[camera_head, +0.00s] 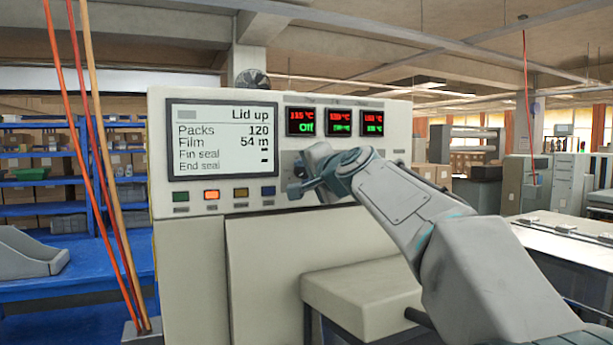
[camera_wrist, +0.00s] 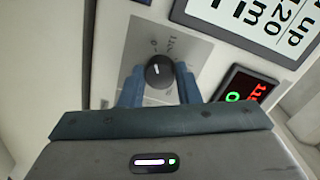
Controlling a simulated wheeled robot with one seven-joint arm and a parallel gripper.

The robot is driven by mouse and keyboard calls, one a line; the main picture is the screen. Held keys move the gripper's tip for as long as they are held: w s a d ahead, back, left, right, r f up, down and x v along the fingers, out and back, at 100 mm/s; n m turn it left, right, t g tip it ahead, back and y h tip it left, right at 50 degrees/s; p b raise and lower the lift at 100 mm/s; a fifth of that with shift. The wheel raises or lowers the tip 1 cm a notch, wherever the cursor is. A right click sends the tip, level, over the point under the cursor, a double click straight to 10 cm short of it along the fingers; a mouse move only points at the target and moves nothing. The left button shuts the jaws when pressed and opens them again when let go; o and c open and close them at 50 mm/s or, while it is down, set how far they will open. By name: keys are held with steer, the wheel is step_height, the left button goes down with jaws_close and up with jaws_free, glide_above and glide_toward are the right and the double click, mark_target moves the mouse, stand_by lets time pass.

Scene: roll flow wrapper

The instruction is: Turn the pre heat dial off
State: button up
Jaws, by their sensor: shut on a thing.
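The pre heat dial (camera_wrist: 159,70) is a round black knob with a white pointer line, set on a grey scale plate on the machine's front. In the wrist view the line points up, roughly toward the small "0" mark. My gripper (camera_wrist: 158,82) is shut on the dial, one blue-grey finger on each side. In the head view my gripper (camera_head: 303,187) is at the panel below the left temperature display (camera_head: 306,121), which shows 115 °C in red and "Off" in green. The dial is hidden there by my gripper.
A large screen (camera_head: 222,140) reads "Lid up". Two more temperature displays (camera_head: 340,122) with red and green figures are to the right. Several coloured buttons (camera_head: 212,195) sit below the screen. Hanging cables (camera_head: 88,150) are at left, and a pale block (camera_head: 350,295) juts out below the panel.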

stand_by(0.5)
steer(key=o, duration=1)
steer(key=shift+c, duration=0.2)
steer(key=b+v, duration=0.3)
steer(key=v, duration=1)
steer(key=shift+s+d, duration=0.15)
steer(key=shift+s, duration=0.2)
